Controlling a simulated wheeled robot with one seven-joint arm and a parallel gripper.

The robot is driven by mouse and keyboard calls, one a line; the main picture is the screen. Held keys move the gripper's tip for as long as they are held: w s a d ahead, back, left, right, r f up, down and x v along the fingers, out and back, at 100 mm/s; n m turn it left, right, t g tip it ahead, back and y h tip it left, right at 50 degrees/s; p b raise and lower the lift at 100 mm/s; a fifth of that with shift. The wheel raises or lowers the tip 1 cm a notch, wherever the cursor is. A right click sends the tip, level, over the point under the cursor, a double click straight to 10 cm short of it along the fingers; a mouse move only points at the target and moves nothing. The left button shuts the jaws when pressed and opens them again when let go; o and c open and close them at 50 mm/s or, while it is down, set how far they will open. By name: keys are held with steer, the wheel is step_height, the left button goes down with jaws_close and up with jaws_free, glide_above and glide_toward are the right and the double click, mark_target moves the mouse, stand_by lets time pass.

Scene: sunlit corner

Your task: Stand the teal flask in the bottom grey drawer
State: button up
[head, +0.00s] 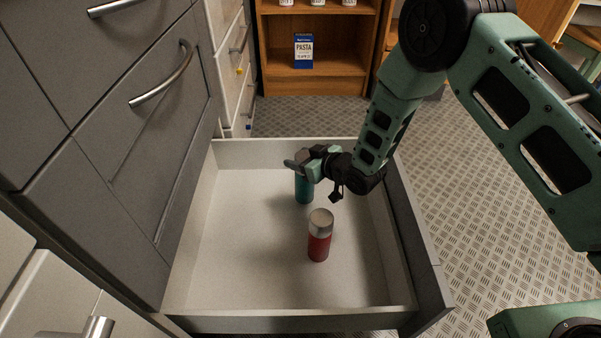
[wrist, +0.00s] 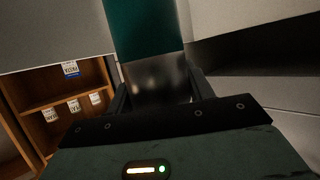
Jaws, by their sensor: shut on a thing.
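The teal flask (head: 304,190) is upright inside the open bottom grey drawer (head: 210,270), towards its far side. My gripper (head: 305,165) is shut on the flask's upper part. In the wrist view the flask's teal body (wrist: 143,30) and its metallic top (wrist: 155,78) sit between my fingers (wrist: 157,95). The flask's base is low in the drawer; I cannot tell for certain whether it touches the floor. A red flask with a grey cap (head: 319,240) stands in the drawer, nearer and a little to the right, apart from the teal one.
The grey cabinet front (head: 120,120) with metal handles rises at the left. The drawer's left and near floor is clear. A wooden shelf (head: 340,88) with a blue pasta box (head: 303,51) stands at the back. Patterned metal floor (head: 470,190) lies to the right.

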mark_target(304, 190)
steer(key=shift+f+b, duration=0.55)
steer(key=shift+f, duration=0.9)
steer(key=shift+f, duration=0.2)
steer(key=o, duration=1.5)
steer(key=shift+o, duration=0.2)
